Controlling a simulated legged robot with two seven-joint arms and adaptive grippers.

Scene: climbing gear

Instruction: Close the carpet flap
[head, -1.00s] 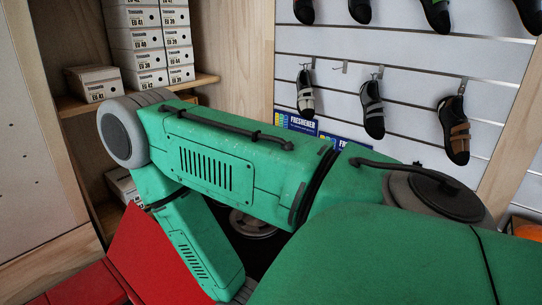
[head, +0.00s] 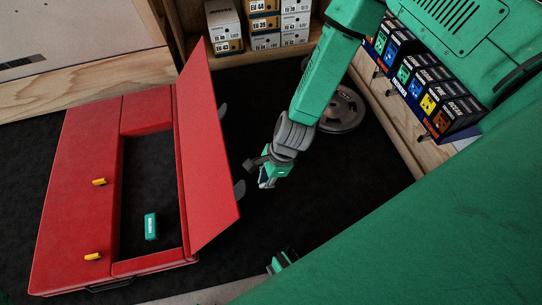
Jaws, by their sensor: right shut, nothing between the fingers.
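A red pad (head: 70,205) lies on the dark floor at the left of the head view. It has a rectangular opening with a black inside. Its red flap (head: 207,150) stands raised along the right side of the opening, tilted up and apart from it. A small teal item (head: 151,226) lies inside the opening. My right gripper (head: 265,181) hangs from the arm at the upper right. It is shut and empty, to the right of the flap and apart from it.
Yellow tabs (head: 99,182) sit on the pad's left part. A grey weight plate (head: 343,110) lies behind my right arm. Shoe boxes (head: 224,27) stand on a shelf at the back, and small boxes (head: 440,115) line the right. Dark floor (head: 340,185) right of the gripper is clear.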

